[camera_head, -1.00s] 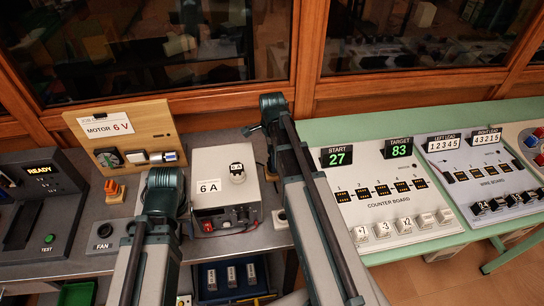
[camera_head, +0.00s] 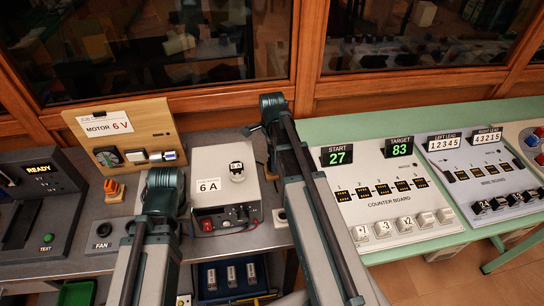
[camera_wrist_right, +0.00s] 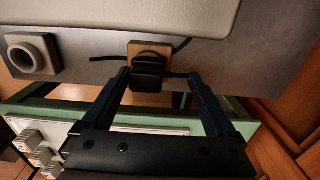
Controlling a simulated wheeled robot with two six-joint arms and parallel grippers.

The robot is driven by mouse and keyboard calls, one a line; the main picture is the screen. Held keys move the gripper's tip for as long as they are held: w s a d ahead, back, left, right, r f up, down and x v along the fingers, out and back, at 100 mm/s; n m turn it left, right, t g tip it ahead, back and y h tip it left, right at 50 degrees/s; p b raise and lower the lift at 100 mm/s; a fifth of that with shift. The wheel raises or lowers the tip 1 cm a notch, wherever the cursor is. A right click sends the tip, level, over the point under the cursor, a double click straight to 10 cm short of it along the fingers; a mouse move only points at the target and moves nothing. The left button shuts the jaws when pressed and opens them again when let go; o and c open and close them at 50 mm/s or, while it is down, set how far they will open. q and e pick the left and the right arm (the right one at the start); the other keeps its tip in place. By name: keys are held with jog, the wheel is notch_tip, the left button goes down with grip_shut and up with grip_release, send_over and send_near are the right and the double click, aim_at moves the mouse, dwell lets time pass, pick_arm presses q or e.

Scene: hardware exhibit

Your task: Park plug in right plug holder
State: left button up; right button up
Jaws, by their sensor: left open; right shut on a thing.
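In the right wrist view my right gripper (camera_wrist_right: 150,80) is shut on a black plug (camera_wrist_right: 150,72). The plug is at a tan-orange plug holder (camera_wrist_right: 152,48) beside the pale power supply box, with a black cable running out to the sides. I cannot tell whether the plug is seated or only against the holder. In the head view the right arm hides most of this spot. My left gripper (camera_head: 164,188) is open, above the bench left of the power supply (camera_head: 221,170); its fingertips are hard to make out. Another orange holder (camera_head: 114,190) stands left of it.
A grey round socket (camera_wrist_right: 31,55) is beside the holder on the bench edge. The wooden motor board (camera_head: 150,125) stands behind the left gripper. The counter board (camera_head: 375,190) is on the green table to the right. A blue tray (camera_head: 205,280) is below the bench front.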

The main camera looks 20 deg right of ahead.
pick_arm(q)
jog(key=shift+f, duration=0.25)
pick_arm(e)
jog(key=shift+f, duration=0.2)
jog(key=o, duration=1)
pick_arm(q)
jog(key=shift+r, duration=0.15)
pick_arm(e)
jog(key=shift+r, duration=0.1)
jog(key=shift+r+p, duration=3.3)
jog(key=shift+r, duration=0.15)
pick_arm(q)
notch_tip(320, 180, up, 7)
pick_arm(e)
jog(key=shift+f, duration=0.1)
